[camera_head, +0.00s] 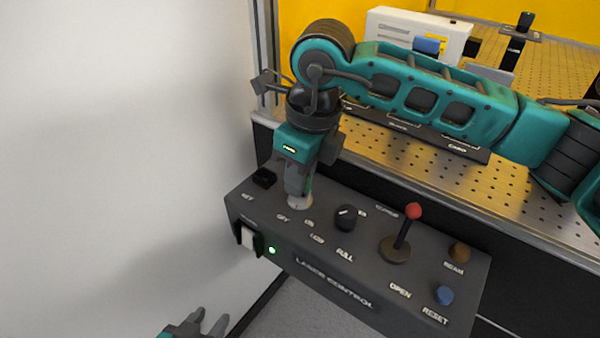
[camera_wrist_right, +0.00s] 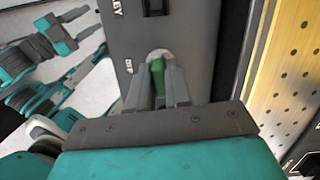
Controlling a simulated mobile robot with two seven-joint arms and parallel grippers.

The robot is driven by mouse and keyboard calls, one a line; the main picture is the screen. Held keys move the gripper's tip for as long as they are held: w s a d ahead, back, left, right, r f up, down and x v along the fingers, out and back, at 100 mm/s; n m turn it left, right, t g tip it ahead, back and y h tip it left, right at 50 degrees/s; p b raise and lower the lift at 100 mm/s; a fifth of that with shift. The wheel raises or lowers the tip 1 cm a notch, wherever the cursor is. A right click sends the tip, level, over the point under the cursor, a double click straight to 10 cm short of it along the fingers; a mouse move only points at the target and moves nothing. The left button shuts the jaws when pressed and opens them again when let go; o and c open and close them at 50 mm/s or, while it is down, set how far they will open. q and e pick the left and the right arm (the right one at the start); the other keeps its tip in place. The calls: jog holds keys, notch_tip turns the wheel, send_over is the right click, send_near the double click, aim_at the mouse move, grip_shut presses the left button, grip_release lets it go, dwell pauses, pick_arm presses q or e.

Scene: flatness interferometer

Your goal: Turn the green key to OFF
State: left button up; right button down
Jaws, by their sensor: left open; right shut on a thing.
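The green key (camera_wrist_right: 157,74) stands in a pale round lock in the right wrist view. My right gripper (camera_wrist_right: 158,88) is shut on it, one finger on each side. In the head view my right gripper (camera_head: 298,192) points down at the lock (camera_head: 300,203) on the laser control box (camera_head: 340,290), hiding most of the key. An OFF label (camera_head: 283,217) lies just left of the lock. I cannot tell exactly which way the key points. My left gripper (camera_head: 208,326) is open and empty at the bottom edge, away from the box.
The box also carries a black knob (camera_head: 345,217), a red-tipped lever (camera_head: 413,212), a brown button (camera_head: 459,252), a blue button (camera_head: 445,295) and a lit green lamp (camera_head: 271,250). A perforated metal bench (camera_head: 375,135) lies behind. A plain wall (camera_head: 120,130) stands at left.

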jog(key=shift+s+f+m, duration=0.1)
jog(key=shift+f+m, duration=0.1)
jog(key=shift+m, duration=0.9)
jog(key=shift+f+b, duration=0.1)
jog(key=shift+b, duration=0.25)
jog(key=c, duration=1)
grip_release()
jog(key=shift+r, duration=0.2)
jog(key=shift+r+p, duration=1.85)
jog(key=shift+r, duration=1.75)
jog(key=shift+f, duration=0.1)
